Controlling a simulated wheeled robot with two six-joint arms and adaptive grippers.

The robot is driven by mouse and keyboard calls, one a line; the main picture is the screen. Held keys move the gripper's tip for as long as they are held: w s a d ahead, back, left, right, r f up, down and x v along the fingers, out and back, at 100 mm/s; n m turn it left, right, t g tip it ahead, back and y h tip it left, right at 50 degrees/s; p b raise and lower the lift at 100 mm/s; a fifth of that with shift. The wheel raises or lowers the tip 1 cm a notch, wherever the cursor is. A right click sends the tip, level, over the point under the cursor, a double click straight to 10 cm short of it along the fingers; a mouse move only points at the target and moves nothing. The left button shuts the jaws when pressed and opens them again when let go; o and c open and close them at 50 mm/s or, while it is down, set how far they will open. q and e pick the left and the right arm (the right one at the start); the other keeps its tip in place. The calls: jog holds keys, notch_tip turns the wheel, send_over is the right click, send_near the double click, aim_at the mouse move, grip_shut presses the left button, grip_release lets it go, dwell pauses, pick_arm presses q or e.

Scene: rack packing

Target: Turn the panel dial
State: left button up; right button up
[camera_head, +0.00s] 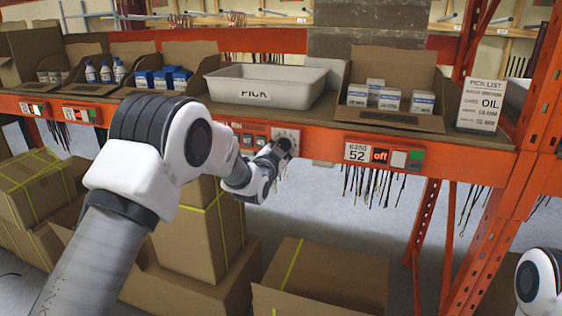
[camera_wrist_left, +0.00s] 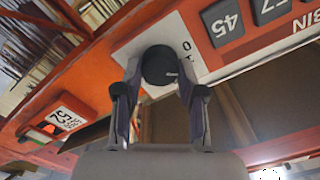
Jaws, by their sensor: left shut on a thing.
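The panel dial (camera_wrist_left: 160,66) is a round dark knob on a pale plate (camera_wrist_left: 127,52) at the shelf's front beam. In the left wrist view the fingers of my left gripper (camera_wrist_left: 160,84) sit on both sides of the knob and are shut on it. In the head view my left gripper (camera_head: 280,150) reaches the pale plate (camera_head: 287,134) below the PICK tray, and the wrist hides part of the dial. My right gripper is out of view; only part of my right arm shows at the lower right edge.
A grey PICK tray (camera_head: 265,86) stands on the shelf above, beside open cartons of blue and white boxes. A label panel reading 52 and "off" (camera_head: 380,155) is to the right on the orange beam (camera_head: 450,158). Cardboard boxes (camera_head: 325,277) stand below, and dark wires hang under the beam.

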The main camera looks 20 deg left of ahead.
pick_arm(q)
jog(key=m+b, duration=0.5)
jog(key=shift+f+m, duration=0.1)
jog(key=shift+m, duration=0.2)
jog(key=m+b, duration=0.3)
jog(key=shift+m+b, duration=0.55)
jog(key=shift+m, duration=0.45)
jog(key=o, duration=0.9)
jog(key=shift+c, duration=0.2)
jog(key=shift+o, duration=1.3)
jog(key=shift+d, duration=0.2)
